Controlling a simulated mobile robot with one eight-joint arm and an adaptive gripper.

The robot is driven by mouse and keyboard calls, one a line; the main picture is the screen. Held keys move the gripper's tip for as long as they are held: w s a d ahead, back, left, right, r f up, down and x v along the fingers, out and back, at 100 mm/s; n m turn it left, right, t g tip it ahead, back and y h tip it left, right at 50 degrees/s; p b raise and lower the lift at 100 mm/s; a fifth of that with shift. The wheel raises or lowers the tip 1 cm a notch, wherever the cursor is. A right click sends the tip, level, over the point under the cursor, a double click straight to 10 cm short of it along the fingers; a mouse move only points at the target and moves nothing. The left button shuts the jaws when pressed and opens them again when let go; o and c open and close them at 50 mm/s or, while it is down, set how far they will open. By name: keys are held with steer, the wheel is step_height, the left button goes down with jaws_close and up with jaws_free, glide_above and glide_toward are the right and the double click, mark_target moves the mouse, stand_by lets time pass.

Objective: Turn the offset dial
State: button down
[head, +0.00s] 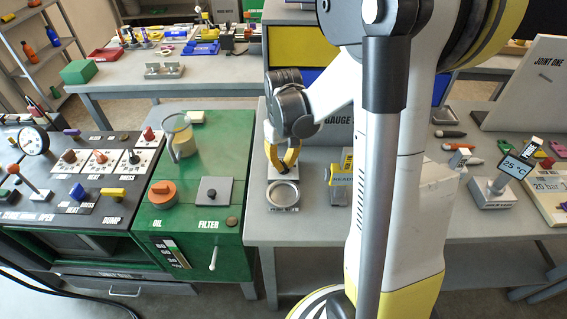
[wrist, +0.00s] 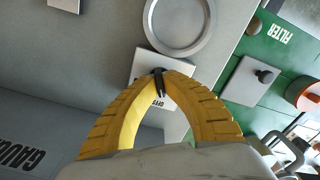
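The offset dial is a small pale block (wrist: 176,120) with a narrow black knob (wrist: 158,82) on top, centred in the wrist view. Its label is partly hidden by my fingers. My gripper (wrist: 161,74) has yellow ribbed fingers that arch together, their tips closed in on the black knob. In the head view my gripper (head: 284,165) points down at the pale block (head: 283,174) on the grey table, and the knob is hidden there.
A round metal ring or dish (head: 283,195) lies just in front of the dial block. A grey-and-yellow block (head: 341,182) stands to the right. The green cabinet (head: 222,150) with an orange oil knob (head: 162,191) and a filter plate (head: 214,190) is to the left.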

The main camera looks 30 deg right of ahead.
mark_target(283, 164)
steer(key=c, duration=1.5)
jaws_free()
steer(key=shift+c, duration=0.2)
step_height(283, 164, up, 12)
